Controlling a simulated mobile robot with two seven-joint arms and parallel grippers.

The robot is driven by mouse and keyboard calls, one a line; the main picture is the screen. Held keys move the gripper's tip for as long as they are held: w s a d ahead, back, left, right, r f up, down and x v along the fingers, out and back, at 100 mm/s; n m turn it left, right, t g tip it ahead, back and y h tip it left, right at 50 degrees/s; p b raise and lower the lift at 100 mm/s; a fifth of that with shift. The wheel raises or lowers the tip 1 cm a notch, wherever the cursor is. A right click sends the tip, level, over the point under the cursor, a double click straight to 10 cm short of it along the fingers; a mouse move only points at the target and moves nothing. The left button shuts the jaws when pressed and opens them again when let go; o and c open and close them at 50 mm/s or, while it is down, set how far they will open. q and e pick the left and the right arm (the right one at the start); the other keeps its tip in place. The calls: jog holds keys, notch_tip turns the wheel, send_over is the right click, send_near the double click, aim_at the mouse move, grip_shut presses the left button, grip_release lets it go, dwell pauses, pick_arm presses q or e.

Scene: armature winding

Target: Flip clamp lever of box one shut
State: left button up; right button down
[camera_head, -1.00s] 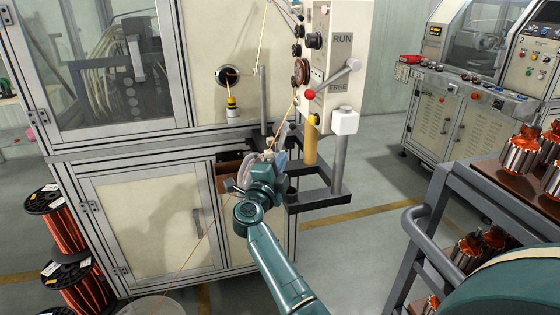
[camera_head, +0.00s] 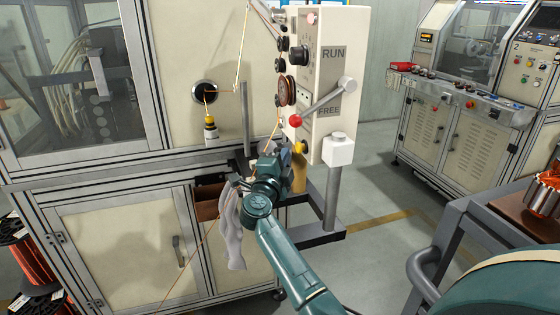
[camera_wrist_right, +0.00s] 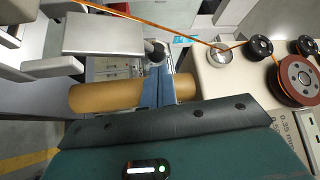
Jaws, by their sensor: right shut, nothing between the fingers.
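The cream box (camera_head: 330,60) marked RUN and FREE stands on a post at the machine's right side. Its grey lever (camera_head: 326,100) slants from a pivot at the right down to a red knob (camera_head: 296,119) at the left, just above the word FREE. My right gripper (camera_wrist_right: 157,88) is shut and empty in the right wrist view, in front of a tan cylinder (camera_wrist_right: 100,97); I cannot tell whether they touch. In the head view the gripper is below the box, apart from the lever, and its fingertips are hidden. My left gripper is out of view.
Copper wire runs past the pulleys (camera_head: 286,91) on the box's left side, close to my right gripper. A dark frame (camera_head: 318,237) lies below the box. A trolley (camera_head: 480,225) stands at the right.

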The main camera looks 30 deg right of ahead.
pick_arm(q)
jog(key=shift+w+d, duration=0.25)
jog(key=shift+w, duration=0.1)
pick_arm(e)
jog(key=shift+w+d+r, duration=0.15)
jog(key=shift+w+d, duration=0.15)
jog(key=shift+d, duration=0.1)
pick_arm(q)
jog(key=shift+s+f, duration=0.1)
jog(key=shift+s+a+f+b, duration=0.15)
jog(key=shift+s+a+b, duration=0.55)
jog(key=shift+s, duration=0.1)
pick_arm(e)
jog(key=shift+w+a+r+n, duration=0.1)
jog(key=shift+a+n, duration=0.15)
jog(key=shift+n, duration=0.15)
